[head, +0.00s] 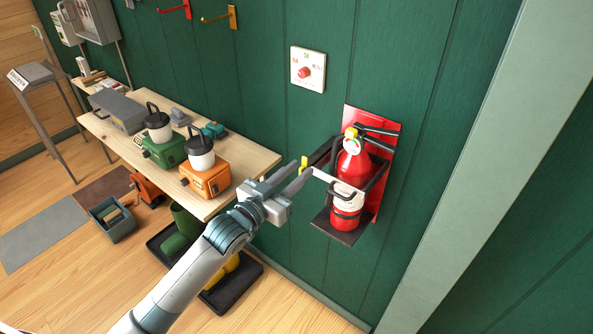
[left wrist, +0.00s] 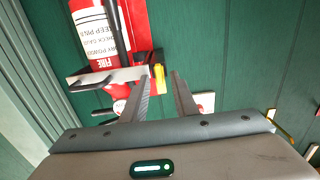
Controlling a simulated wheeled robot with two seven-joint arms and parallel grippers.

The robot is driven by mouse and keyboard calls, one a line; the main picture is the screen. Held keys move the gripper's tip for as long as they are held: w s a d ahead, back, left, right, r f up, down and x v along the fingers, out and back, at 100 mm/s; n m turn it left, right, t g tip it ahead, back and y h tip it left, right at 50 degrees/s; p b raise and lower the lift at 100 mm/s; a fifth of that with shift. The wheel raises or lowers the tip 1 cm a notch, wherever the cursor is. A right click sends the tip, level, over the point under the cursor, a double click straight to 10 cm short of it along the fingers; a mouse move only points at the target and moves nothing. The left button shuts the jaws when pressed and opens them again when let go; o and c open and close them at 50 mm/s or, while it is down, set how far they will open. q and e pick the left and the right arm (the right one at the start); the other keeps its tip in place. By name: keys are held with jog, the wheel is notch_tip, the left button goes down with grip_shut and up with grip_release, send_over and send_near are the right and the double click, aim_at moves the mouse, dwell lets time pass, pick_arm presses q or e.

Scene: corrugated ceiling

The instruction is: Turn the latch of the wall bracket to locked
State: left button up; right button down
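The red wall bracket (head: 389,151) holds a red fire extinguisher (head: 347,165) upright on a dark shelf. A pale bar (head: 335,182) crosses the extinguisher's front. A small yellow latch (head: 304,163) is at the bar's left end; in the left wrist view the latch (left wrist: 159,77) shows beside the left finger's tip. My left gripper (head: 302,168) reaches toward the latch from the front left. Its two fingers (left wrist: 164,82) are apart, with the latch near the gap; I cannot tell whether they touch it. My right gripper is not in view.
A white panel with a red knob (head: 304,72) is on the green wall above. A wooden table (head: 255,158) with an orange box lantern (head: 206,179) and a green one (head: 165,153) stands left. A black tray (head: 236,291) with boots is on the floor below.

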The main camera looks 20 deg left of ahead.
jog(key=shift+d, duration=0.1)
pick_arm(q)
grip_shut()
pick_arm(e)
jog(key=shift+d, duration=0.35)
